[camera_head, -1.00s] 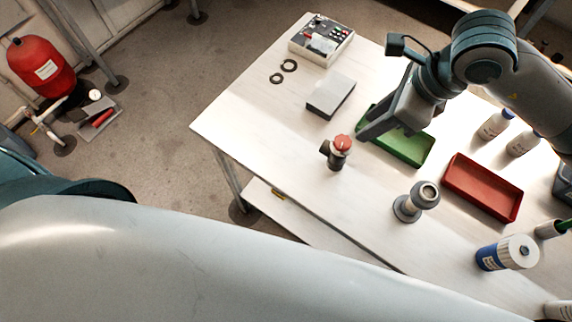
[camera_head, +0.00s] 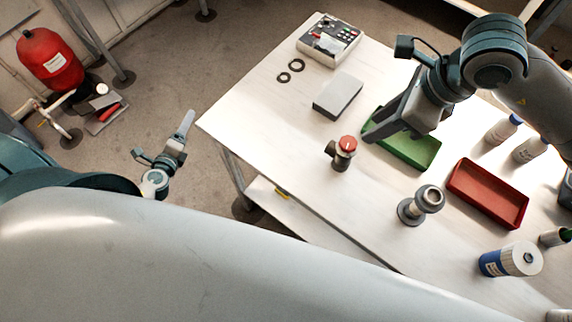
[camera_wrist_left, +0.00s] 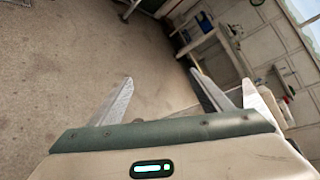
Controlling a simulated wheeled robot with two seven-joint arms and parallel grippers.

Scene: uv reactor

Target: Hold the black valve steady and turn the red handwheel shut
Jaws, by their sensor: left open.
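The black valve (camera_head: 338,160) stands on the white table near its front edge, with the red handwheel (camera_head: 348,143) on its top. My right gripper (camera_head: 378,132) hangs to the right of the valve, above the green tray, apart from the handwheel. Its fingers overlap in this view, so its opening is unclear. My left gripper (camera_head: 185,125) is over the floor, left of the table and well away from the valve. In the left wrist view its two fingers (camera_wrist_left: 160,78) are spread apart with nothing between them; the valve does not show there.
The green tray (camera_head: 425,160) and red tray (camera_head: 475,210) lie right of the valve. A grey box (camera_head: 338,95), two black rings and a control box (camera_head: 330,40) are behind it. A grey flanged fitting (camera_head: 420,205) and a blue-white canister (camera_head: 510,260) stand towards the front right.

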